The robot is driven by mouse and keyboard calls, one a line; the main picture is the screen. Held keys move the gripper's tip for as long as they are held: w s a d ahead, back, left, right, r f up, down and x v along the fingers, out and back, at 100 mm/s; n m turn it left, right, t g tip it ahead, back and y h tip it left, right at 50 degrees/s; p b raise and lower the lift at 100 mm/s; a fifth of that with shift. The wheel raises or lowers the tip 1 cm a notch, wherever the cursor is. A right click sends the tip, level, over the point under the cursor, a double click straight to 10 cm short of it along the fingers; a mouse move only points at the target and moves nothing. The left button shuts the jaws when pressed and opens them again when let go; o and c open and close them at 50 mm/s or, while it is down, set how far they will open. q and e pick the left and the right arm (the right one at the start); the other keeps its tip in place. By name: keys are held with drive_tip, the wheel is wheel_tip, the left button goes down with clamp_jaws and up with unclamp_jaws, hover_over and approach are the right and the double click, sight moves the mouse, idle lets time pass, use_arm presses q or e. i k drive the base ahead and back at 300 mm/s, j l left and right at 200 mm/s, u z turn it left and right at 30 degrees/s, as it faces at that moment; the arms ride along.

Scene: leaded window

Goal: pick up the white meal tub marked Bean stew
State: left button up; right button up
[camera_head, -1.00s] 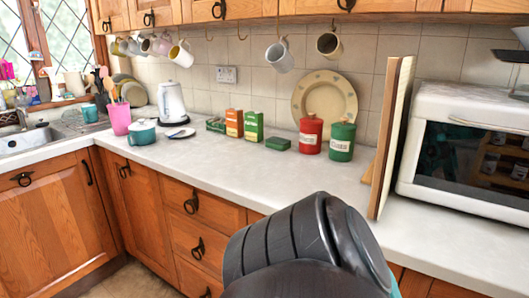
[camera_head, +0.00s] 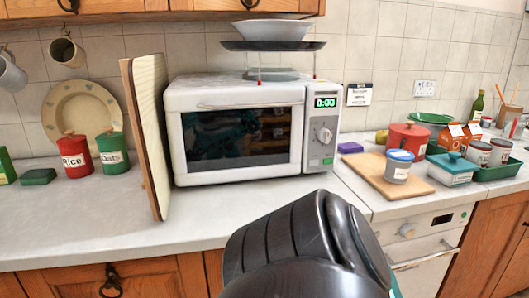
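A small pale tub with a blue lid (camera_head: 398,166) stands upright on a wooden chopping board (camera_head: 372,170), right of the microwave. It has a label, but the writing is too small to read. A dark link of my own arm fills the bottom middle. Neither gripper shows.
A white microwave (camera_head: 245,130) stands mid-counter with a rack and bowl on top. An upright board (camera_head: 148,135) is left of it. A red pot (camera_head: 408,138), a teal-lidded dish (camera_head: 451,168) and a green tray (camera_head: 500,172) crowd around the tubs. The counter's front left is clear.

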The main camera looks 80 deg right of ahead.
sight(398, 163)
drive_tip(key=z, duration=0.95)
drive_tip(key=k+z, duration=0.1)
drive_tip(key=z, duration=1.35)
drive_tip(key=k+z, duration=0.1)
drive_tip(key=z, duration=0.9)
drive_tip(key=i+u, duration=0.1)
drive_tip(key=u, duration=0.4)
drive_tip(key=i+u, duration=0.15)
drive_tip(key=u, duration=0.3)
drive_tip(key=l+u, duration=0.3)
drive_tip(key=l, duration=0.15)
drive_tip(key=l+u, duration=0.3)
drive_tip(key=l, duration=0.15)
drive_tip(key=l+u, duration=0.3)
drive_tip(key=l, duration=0.15)
drive_tip(key=k+l+u, duration=0.3)
drive_tip(key=l, duration=0.15)
drive_tip(key=l+u, duration=0.3)
drive_tip(key=k+l, duration=0.05)
drive_tip(key=l, duration=0.05)
